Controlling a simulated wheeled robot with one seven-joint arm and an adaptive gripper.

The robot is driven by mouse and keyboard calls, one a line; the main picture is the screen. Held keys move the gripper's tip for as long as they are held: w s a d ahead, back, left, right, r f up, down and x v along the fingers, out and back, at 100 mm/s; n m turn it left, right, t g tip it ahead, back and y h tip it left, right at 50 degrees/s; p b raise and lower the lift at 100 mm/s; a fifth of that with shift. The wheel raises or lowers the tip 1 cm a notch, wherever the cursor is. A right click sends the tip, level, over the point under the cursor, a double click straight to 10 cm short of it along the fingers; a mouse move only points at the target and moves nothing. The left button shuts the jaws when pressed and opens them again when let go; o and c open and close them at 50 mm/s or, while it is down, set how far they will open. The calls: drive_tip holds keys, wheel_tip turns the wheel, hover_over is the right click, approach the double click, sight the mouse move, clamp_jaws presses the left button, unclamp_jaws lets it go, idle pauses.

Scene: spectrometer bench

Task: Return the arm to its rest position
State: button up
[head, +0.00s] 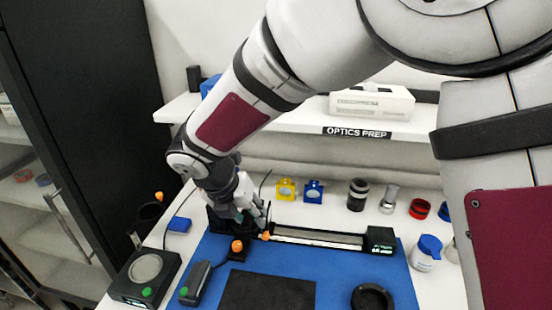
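My arm reaches down from the upper right to the left part of the bench. My gripper (258,218) points down over the left end of a long black rail device (318,238) on the blue mat (335,286). Its fingers are small and partly overlapped by dark parts behind, so I cannot tell if they are open or shut. A small orange knob (266,236) sits just below the fingertips; contact is unclear. Another orange knob (237,246) stands on a black mount just left of it.
A black instrument with a round plate (146,268) and a grey handheld device (197,283) stand front left. A black pad (267,291) and black ring (372,298) lie in front. Yellow (286,190) and blue (313,192) mounts stand behind. The "OPTICS PREP" shelf (290,122) overhangs the back.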

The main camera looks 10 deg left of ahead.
drive_tip(key=s+d+r+m, duration=0.2)
drive_tip(key=d+r+m, duration=0.4)
drive_tip(key=d+m, duration=0.3)
drive_tip(key=s+d+r+m, duration=0.2)
drive_tip(key=d+r+m, duration=0.5)
drive_tip(key=d, duration=0.5)
drive_tip(key=s+d+r+m+y, duration=0.2)
drive_tip(key=s+d+r+m, duration=0.1)
drive_tip(key=s+d+m, duration=0.8)
drive_tip(key=s+m, duration=0.4)
drive_tip(key=m, duration=0.5)
drive_tip(key=shift+s+t, duration=0.3)
drive_tip(key=shift+t, duration=0.1)
